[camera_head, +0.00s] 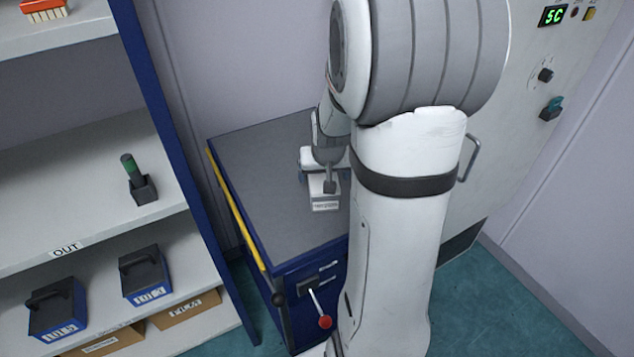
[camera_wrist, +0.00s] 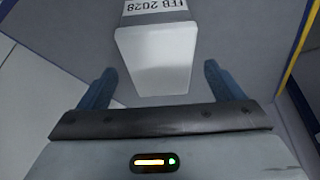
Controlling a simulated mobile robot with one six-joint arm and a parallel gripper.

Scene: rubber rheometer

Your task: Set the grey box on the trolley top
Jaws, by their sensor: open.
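The grey box (camera_head: 325,204) is pale, with a printed white label, and appears to stand on the trolley's grey top (camera_head: 265,165), towards its right side. In the wrist view the box (camera_wrist: 155,58) has its near end between my two blue fingers, with a gap on each side. My gripper (camera_wrist: 160,86) is open and not clamped on it. In the head view my gripper (camera_head: 315,165) is low over the trolley top at the box, partly hidden by my arm. Contact under the box is hard to see.
A shelf unit (camera_head: 90,155) on the left holds a green-topped item (camera_head: 135,180) and blue boxes with dark handles (camera_head: 145,275). The trolley has a yellow rail (camera_head: 232,205) and a red-knobbed lever (camera_head: 323,320). A machine panel (camera_head: 545,60) stands right. The trolley top's left part is clear.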

